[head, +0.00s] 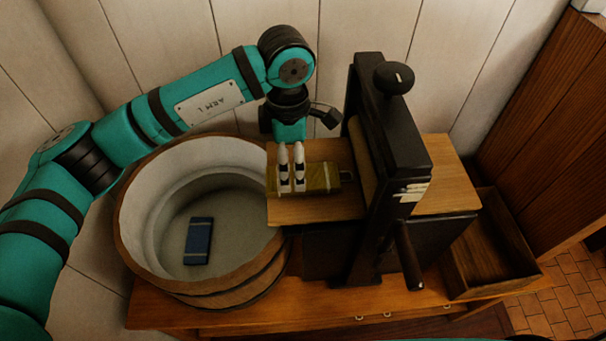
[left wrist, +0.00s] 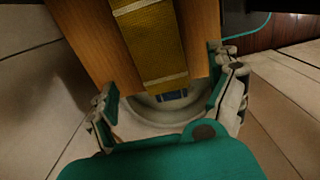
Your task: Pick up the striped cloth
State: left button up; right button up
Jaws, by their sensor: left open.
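An olive-yellow cloth (head: 318,177) with pale stripes lies folded on the wooden board (head: 315,211) on the near left side of the press. It also shows in the left wrist view (left wrist: 155,45), reaching between my fingers. My left gripper (head: 292,187) points down over the left part of this cloth. In the left wrist view the gripper (left wrist: 170,98) is open, with a finger on either side and nothing held. Whether the fingertips touch the cloth or board, I cannot tell. My right gripper is not in view.
A round wooden tub (head: 135,240) stands left of the board, with a folded blue cloth (head: 198,241) inside. The dark press (head: 385,190) with its knob and crank handle rises right of my gripper. An empty wooden tray (head: 490,250) is at the right. Plank walls are close behind.

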aim_at(292, 177)
pick_arm(q)
notch_tip(292, 177, down, 4)
jog(key=shift+r+p, duration=0.1)
jog(key=shift+p, duration=0.75)
jog(key=shift+f, duration=0.5)
